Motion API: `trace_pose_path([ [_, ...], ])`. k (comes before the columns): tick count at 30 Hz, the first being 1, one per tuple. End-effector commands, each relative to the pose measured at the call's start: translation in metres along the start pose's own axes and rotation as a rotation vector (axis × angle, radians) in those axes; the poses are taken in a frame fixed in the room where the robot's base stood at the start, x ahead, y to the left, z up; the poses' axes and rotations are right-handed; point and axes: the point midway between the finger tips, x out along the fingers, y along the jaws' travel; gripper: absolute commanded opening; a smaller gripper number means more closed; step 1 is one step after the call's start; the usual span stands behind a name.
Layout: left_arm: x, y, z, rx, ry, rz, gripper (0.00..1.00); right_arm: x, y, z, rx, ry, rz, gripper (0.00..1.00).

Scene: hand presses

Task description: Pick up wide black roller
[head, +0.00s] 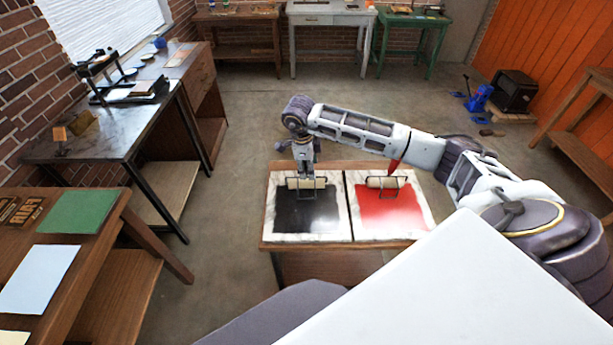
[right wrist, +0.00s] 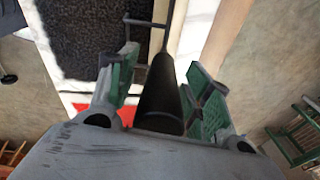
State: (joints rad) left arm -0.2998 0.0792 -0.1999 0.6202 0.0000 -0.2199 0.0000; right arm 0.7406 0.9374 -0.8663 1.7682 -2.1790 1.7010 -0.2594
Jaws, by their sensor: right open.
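The wide black roller (head: 319,184) is at the far end of the black ink slab (head: 308,213) in the head view. Its drum looks pale there, with a thin wire frame. In the right wrist view its dark handle (right wrist: 160,92) points toward my palm. My right gripper (head: 305,170) is over the roller. In the right wrist view its green-padded fingers (right wrist: 163,78) are open, one on each side of the handle, with visible gaps. The gripper hides part of the roller in the head view. My left gripper is not in view.
A red ink slab (head: 390,215) with another roller (head: 384,182) lies just right of the black slab. My right forearm passes above it. A workbench with a press (head: 125,85) stands left, and a wooden table (head: 100,255) with paper sheets is nearer. The floor between is clear.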

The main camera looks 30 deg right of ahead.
Motion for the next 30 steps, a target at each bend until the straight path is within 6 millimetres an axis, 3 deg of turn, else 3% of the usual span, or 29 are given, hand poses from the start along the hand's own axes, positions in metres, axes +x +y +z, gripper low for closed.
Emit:
trace_pose_path([
  [13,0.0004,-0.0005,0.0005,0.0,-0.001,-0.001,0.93,0.0002,-0.0001,0.0003,0.0,-0.001,-0.001,0.48],
  [23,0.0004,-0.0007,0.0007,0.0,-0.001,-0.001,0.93,0.0,-0.0002,0.0002,0.0,-0.001,-0.001,0.06],
  [30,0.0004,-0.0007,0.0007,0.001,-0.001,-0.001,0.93,-0.0008,-0.0006,0.0004,0.001,-0.002,-0.002,0.03],
])
